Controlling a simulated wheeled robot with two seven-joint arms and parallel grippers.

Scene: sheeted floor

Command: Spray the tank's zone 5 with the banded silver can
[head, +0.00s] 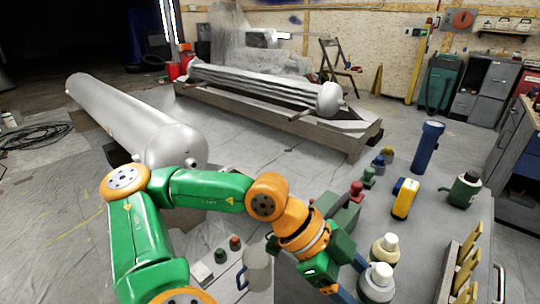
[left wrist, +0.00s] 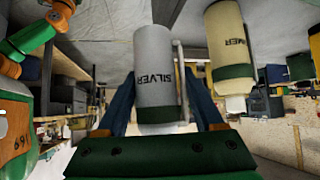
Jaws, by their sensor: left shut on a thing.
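The silver can (left wrist: 155,65), a grey cylinder lettered SILVER with a dark green band, stands between the two blue fingers of my left gripper (left wrist: 165,105) in the left wrist view. The gripper is shut on it. In the head view my left gripper (head: 349,277) is low at the centre-right, beside the white-capped can (head: 374,287) at the bench's near part. A large smooth grey tank (head: 125,115) lies at the left, beyond my left arm. No zone markings can be read on it. My right gripper is not in view.
A cream can (head: 384,249) with a green band stands just behind the held can; it also shows in the left wrist view (left wrist: 227,45). A blue torch (head: 427,146), yellow item (head: 405,199), green canister (head: 464,190) and small bottles share the bench. A grey jug (head: 257,266) stands left of my gripper.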

